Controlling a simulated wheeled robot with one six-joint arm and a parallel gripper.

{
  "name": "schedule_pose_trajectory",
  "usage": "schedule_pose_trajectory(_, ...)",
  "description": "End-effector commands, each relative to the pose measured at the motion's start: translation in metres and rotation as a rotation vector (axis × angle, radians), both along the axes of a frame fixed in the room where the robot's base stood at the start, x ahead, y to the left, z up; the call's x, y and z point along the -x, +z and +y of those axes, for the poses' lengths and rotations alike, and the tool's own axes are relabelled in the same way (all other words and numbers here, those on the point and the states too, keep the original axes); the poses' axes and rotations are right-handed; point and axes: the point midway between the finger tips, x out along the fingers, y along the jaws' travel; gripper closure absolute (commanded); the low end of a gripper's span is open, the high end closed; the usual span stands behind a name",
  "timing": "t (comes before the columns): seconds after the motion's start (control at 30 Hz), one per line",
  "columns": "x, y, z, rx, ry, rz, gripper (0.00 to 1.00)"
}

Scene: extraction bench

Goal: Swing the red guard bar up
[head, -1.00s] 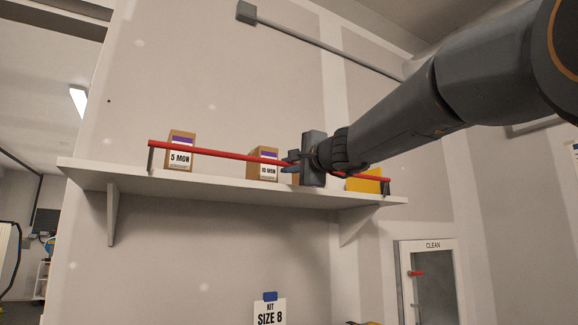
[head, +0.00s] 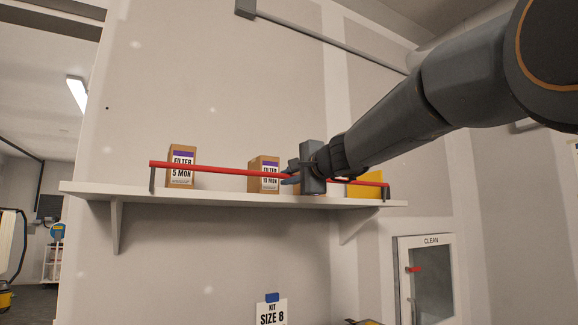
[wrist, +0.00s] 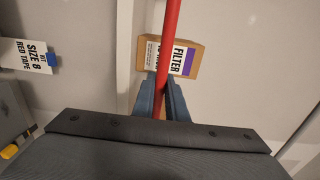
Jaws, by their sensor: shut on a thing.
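The red guard bar (head: 220,170) runs along the front of the white wall shelf, low across the boxes, with a dark upright end piece at each end. My gripper (head: 291,175) is at the bar, right of its middle, and its jaws are shut on it. In the wrist view the red bar (wrist: 171,40) passes down between the two blue-grey fingers of my gripper (wrist: 162,95). My wrist hides part of the bar in the head view.
The white shelf (head: 200,199) holds a 5 MON filter box (head: 181,152), a second filter box (head: 263,161) and a yellow thing (head: 371,178) behind the bar. A KIT SIZE 8 card (head: 271,313) hangs below. A CLEAN cabinet (head: 432,270) is lower right.

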Motion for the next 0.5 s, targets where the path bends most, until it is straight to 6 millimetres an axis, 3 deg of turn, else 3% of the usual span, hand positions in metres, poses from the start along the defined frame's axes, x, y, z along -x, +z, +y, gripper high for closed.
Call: schedule_pose_trajectory(0.5, -0.0042, 0.0055, 0.0037, 0.056, 0.0, 0.084, 1.0)
